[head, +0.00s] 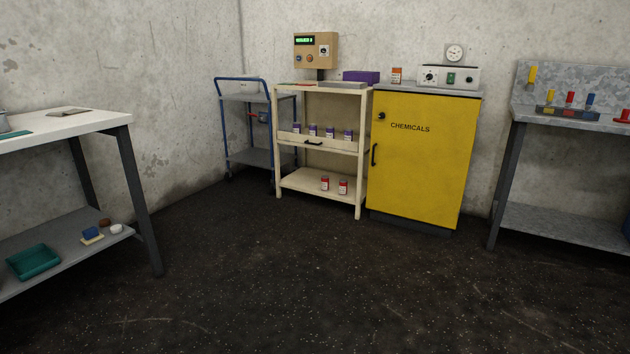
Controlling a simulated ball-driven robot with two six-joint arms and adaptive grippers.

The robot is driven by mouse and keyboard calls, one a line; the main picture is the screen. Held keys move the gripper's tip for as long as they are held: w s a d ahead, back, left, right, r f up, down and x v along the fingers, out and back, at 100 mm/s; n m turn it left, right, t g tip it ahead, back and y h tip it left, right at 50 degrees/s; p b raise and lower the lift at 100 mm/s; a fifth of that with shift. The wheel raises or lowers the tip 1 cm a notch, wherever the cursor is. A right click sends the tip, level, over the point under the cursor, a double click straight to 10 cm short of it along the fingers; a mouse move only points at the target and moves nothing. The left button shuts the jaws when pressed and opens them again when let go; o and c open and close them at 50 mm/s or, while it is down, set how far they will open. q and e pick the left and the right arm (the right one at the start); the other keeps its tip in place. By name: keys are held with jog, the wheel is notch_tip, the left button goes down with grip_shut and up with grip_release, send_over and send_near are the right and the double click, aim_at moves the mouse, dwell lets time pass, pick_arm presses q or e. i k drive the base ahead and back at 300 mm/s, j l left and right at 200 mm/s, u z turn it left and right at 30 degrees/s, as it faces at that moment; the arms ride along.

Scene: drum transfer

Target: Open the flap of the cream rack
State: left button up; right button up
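The cream rack (363,160) stands against the back wall, between a blue trolley and a yellow cabinet. Its flap (335,147) is a cream panel along the front of the middle shelf, with a dark handle (313,143) towards its left. Several purple-labelled containers (329,132) stand on the middle shelf, their lower parts hidden behind the panel. Two red containers (325,183) stand on the bottom shelf. The panel looks upright. Neither of my grippers is in view.
The yellow chemicals cabinet (425,165) stands close on the rack's right, the blue trolley (246,128) on its left. A white-topped table (70,124) is at left, a grey bench (560,122) at right. The dark floor (300,270) before the rack is clear.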

aim_at(345, 146)
jog(key=i+j+u, duration=0.25)
jog(key=i, duration=0.65)
jog(key=i+u, duration=0.25)
jog(key=i, duration=0.65)
